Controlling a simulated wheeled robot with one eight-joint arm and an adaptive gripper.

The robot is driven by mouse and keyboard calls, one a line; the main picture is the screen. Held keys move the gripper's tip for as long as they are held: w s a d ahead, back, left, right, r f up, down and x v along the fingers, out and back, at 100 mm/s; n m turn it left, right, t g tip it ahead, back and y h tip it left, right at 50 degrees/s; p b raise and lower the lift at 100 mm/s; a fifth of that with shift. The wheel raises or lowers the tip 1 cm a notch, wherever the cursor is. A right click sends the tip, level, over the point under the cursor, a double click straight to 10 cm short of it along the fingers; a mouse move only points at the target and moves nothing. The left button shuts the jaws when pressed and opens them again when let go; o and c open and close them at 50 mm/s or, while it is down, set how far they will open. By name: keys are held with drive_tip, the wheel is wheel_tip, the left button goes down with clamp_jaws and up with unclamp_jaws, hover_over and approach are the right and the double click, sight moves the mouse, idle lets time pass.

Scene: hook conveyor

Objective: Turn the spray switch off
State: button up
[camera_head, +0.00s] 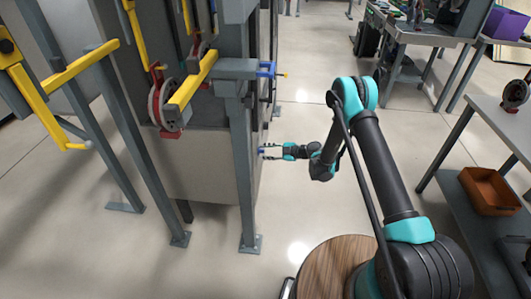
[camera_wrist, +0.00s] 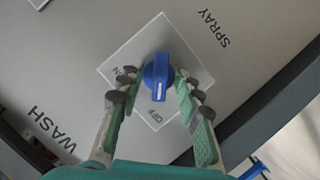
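The spray switch is a blue round knob (camera_wrist: 157,72) with a white mark, on a square white plate (camera_wrist: 137,44) that looks tilted like a diamond. "ON" is printed at the knob's left and "OFF" below it; the white mark points down towards "OFF". "SPRAY" is printed on the grey panel (camera_wrist: 85,62) beyond the plate. My gripper (camera_wrist: 157,82) has one finger on each side of the knob, with small gaps visible; firm contact cannot be told. In the head view my gripper (camera_head: 270,152) reaches left to the panel's side, and the knob is too small there to make out clearly.
"WASH" is printed at the panel's lower left in the wrist view. Grey posts (camera_head: 243,170) and yellow bars (camera_head: 195,80) stand left of my arm. A blue hook-like part (camera_head: 267,69) sticks out above my gripper. A table with an orange-brown tray (camera_head: 489,190) below stands right.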

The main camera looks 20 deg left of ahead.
wheel_tip(320, 180, up, 10)
idle(0.7)
drive_tip(key=w+d+f+n+g+h, duration=0.1)
drive_tip(key=w+d+n+g, duration=0.1)
drive_tip(key=d+n, duration=0.95)
drive_tip(key=w+d+f+n+g, duration=0.2)
drive_tip(key=w+d+n, duration=0.15)
drive_tip(key=n, duration=1.55)
drive_tip(key=x, duration=1.7)
drive_tip(key=shift+s+f, duration=0.3)
drive_tip(key=shift+d+m, duration=0.1)
drive_tip(key=shift+m, duration=0.15)
drive_tip(key=shift+c, duration=0.2)
